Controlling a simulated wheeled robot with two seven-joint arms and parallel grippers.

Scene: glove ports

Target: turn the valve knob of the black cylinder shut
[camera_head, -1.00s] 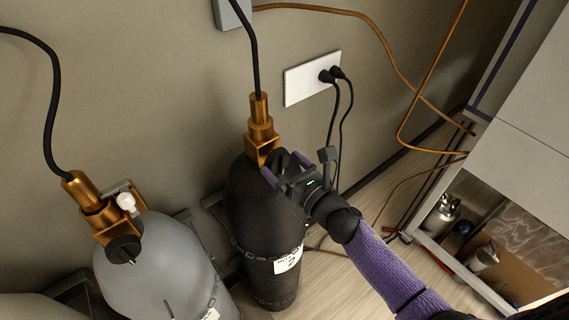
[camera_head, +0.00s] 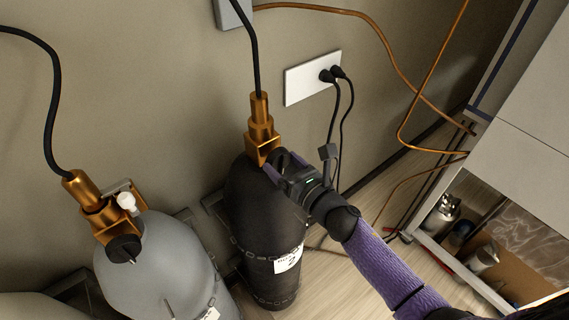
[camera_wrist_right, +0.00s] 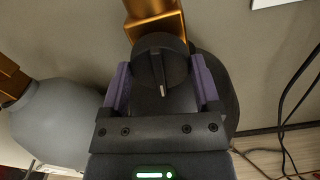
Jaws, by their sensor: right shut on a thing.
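The black cylinder (camera_head: 262,220) stands against the wall with a brass valve (camera_head: 262,140) on top and a white label on its front. Its black valve knob (camera_wrist_right: 160,60) shows in the right wrist view, round with a pale pointer line that stands nearly upright in the picture. My right gripper (camera_head: 277,168) is at the knob, and it also shows in the right wrist view (camera_wrist_right: 160,85). Its two purple-lined fingers are on either side of the knob, shut on it. In the head view the gripper mostly hides the knob. My left gripper is not in view.
A grey cylinder (camera_head: 160,262) with a brass valve and black knob stands to the left. Black hoses run up from both valves. A white wall outlet (camera_head: 312,78) with black cords is behind. An open cabinet (camera_head: 490,240) stands on the right.

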